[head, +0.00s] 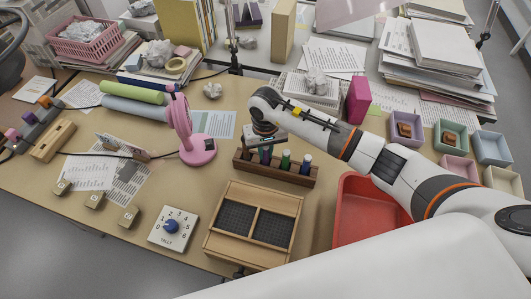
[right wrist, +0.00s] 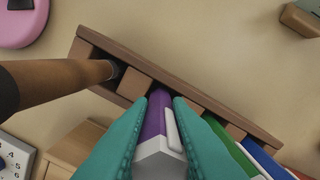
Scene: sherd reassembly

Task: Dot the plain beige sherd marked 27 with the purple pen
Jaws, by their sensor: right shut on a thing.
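The purple pen (right wrist: 155,120) is between the teal fingers of my right gripper (right wrist: 152,108) in the right wrist view. Its far end reaches the wooden pen rack (right wrist: 190,85), where it appears to stand in a slot. In the head view my right gripper (head: 265,147) is over the left part of the rack (head: 298,174) and hides most of the pen. Green (right wrist: 225,145) and blue (right wrist: 262,160) pens stand beside it. I cannot read a 27 on any sherd. Brown sherds (head: 404,130) lie in small trays at the right. My left gripper is out of view.
A wooden box with dark mesh pads (head: 250,256) stands in front of the rack. A pink lamp-like stand (head: 197,150) is to its left, a numbered dial (head: 173,228) nearer the front edge. A red tray (head: 360,235) lies under my right arm. A brown rounded bar (right wrist: 60,82) crosses beside the gripper.

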